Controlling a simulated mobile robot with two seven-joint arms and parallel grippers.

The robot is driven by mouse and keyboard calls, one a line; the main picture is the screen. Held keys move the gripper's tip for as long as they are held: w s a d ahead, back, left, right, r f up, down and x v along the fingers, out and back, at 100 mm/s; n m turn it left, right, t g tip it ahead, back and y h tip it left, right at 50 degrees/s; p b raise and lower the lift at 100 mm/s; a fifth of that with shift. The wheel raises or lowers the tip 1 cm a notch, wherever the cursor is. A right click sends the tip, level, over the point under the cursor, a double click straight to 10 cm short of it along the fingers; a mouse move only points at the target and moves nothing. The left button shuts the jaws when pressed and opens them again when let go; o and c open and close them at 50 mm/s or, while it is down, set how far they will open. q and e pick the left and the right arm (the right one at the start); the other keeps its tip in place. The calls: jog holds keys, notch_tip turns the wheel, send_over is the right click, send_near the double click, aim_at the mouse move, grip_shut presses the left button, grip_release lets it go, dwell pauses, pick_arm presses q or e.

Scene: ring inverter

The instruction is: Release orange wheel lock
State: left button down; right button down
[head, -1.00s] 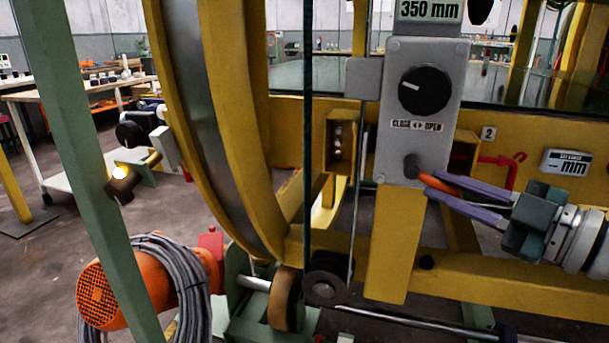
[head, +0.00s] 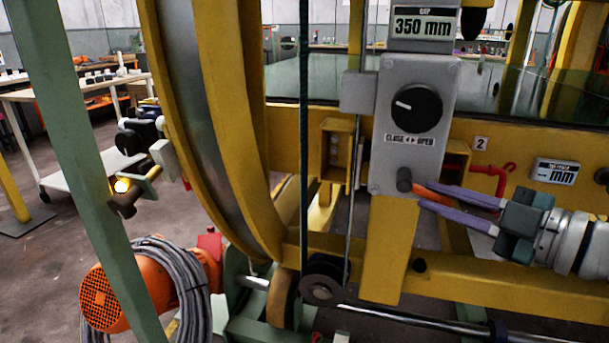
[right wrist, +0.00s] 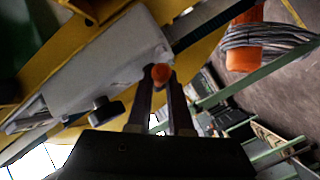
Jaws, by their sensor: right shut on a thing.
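The orange wheel lock (head: 434,203) is a short orange lever at the lower right corner of the grey control box, beside a dark round stub. My right gripper (head: 421,196) reaches in from the right, its two purple fingers on either side of the lever and shut on it. In the right wrist view, an orange rounded end (right wrist: 161,74) shows between the fingertips (right wrist: 163,82), close to the grey box. Part of the lever is hidden by the fingers. My left gripper is not in view.
The grey control box (head: 391,157) has a black CLOSE/OPEN knob (head: 416,108), under a 350 mm display (head: 422,24). A yellow frame and ring (head: 230,110) surround it. A red hook (head: 495,178) is close above my right gripper. An orange motor (head: 102,296) with grey cable stands lower left.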

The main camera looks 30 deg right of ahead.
jog(key=c, duration=0.8)
grip_release()
jog(key=shift+c, duration=0.2)
jog(key=shift+s, duration=0.1)
jog(key=s+d+p, duration=0.1)
jog(key=s, duration=0.8)
jog(key=shift+s+d+r, duration=0.15)
jog(key=shift+s+r, duration=0.2)
jog(key=shift+r, duration=0.1)
